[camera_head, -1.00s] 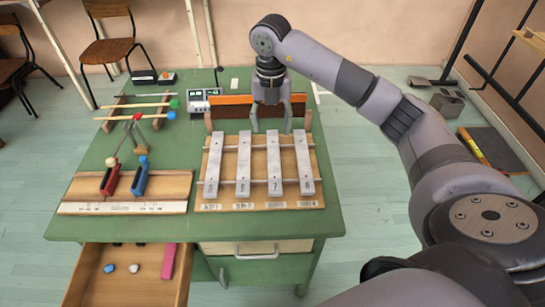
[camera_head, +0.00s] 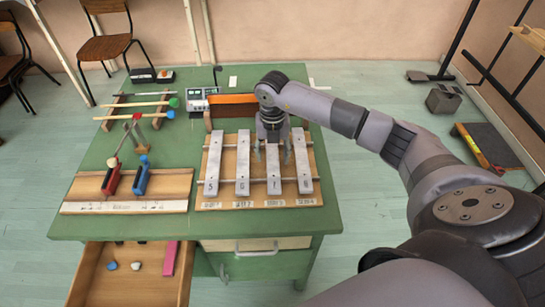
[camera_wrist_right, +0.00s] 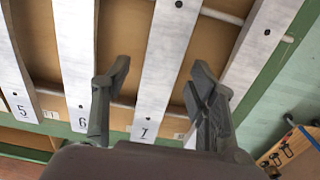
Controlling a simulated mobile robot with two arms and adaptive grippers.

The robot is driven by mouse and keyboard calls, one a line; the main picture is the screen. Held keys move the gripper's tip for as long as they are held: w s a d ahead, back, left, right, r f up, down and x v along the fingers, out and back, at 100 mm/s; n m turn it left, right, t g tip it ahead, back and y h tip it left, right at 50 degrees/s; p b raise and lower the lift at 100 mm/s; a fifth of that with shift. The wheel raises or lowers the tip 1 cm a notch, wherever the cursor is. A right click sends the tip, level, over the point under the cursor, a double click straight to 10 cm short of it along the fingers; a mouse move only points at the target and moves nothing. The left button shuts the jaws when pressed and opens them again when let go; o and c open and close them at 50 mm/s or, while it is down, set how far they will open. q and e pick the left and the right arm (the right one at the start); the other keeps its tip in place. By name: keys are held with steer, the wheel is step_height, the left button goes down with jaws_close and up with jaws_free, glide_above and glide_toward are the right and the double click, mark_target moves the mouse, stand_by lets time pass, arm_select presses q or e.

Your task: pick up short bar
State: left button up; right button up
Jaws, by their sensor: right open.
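Four-sided silver metal bars lie side by side on a wooden board (camera_head: 229,203) on the green table. From left to right they are the bar marked 5 (camera_head: 213,165), the bar marked 6 (camera_head: 243,165), the bar marked 7 (camera_head: 274,181) and the rightmost bar, 8 (camera_head: 302,160). They look nearly equal in length; I cannot tell which is the short bar. My right gripper (camera_head: 272,156) is open above bar 7, its fingers on either side. The right wrist view shows bar 7 (camera_wrist_right: 158,85) between the open fingers (camera_wrist_right: 161,70). My left gripper is out of view.
A wooden rack with red and blue clappers (camera_head: 142,178) lies to the left, with mallets (camera_head: 150,104) behind. An open drawer (camera_head: 130,285) juts out in front. Bars 6 and 8 flank the fingers closely.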

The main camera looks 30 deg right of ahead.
jaws_close()
stand_by(0.7)
